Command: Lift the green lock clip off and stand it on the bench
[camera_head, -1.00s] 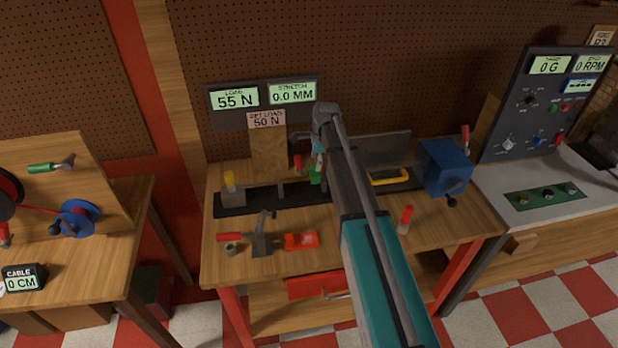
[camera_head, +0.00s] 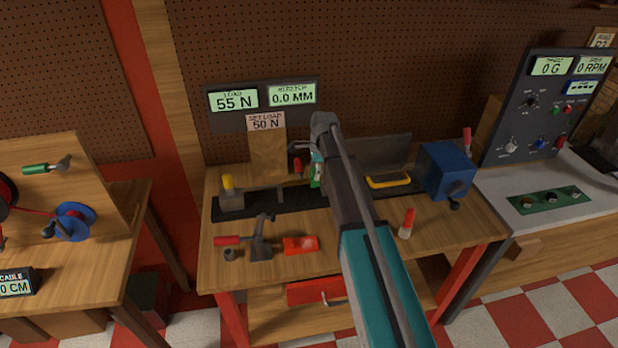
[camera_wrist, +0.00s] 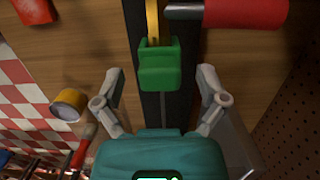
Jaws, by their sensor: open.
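The green lock clip (camera_wrist: 160,64) shows in the wrist view as a notched block, with a yellow strip running up from its far end. It sits over the dark rail (camera_wrist: 133,15). In the head view only a sliver of the clip (camera_head: 315,182) shows beside my arm. My gripper (camera_wrist: 160,85) is open, with one finger on each side of the clip and a visible gap to both. Nothing is held. The bench (camera_head: 345,235) carries the rail, and its wooden top is visible in front.
A red-handled cylinder (camera_wrist: 245,13) with a grey rod lies close beside the clip. A blue block (camera_head: 446,170) and a yellow handle (camera_head: 388,181) are to the right.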

